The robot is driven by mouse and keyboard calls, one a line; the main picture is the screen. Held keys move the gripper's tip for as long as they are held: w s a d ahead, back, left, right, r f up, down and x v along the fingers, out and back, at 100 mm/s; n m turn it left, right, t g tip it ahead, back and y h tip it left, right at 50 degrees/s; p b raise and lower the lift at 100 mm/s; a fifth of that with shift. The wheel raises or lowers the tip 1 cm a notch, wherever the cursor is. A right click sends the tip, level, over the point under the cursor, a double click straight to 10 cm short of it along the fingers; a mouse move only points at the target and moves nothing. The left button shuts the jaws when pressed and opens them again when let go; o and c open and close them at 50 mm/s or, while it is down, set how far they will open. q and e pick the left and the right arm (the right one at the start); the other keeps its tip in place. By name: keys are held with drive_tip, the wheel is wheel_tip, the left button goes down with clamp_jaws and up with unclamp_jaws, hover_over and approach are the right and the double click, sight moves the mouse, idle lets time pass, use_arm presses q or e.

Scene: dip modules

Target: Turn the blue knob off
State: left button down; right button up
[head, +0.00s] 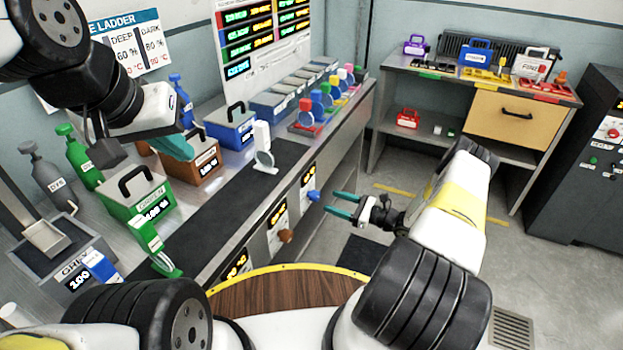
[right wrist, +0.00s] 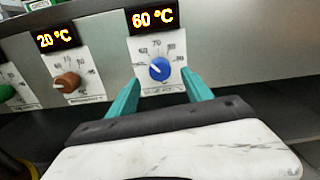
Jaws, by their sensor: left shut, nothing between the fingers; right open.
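The blue knob (head: 313,195) is on the front panel of the bench, at the right end of the row of knobs. In the right wrist view the blue knob (right wrist: 159,68) sits on a white dial plate, its pointer toward the upper left, below a display (right wrist: 153,19) reading 60 °C. My right gripper (head: 333,203) is open, in front of the blue knob and apart from it; its teal fingers (right wrist: 160,88) lie either side of the knob in the wrist view. My left gripper (head: 175,146) is shut and empty, above the bench near the brown box.
A brown knob (right wrist: 67,83) under a 20 °C display (right wrist: 57,38) is left of the blue one. Green (head: 137,194), brown (head: 192,160) and blue (head: 230,127) boxes stand on the bench. Floor right of my right arm is clear up to the shelf unit.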

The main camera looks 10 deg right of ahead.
sight(319, 197)
drive_tip(key=x, duration=0.7)
clamp_jaws()
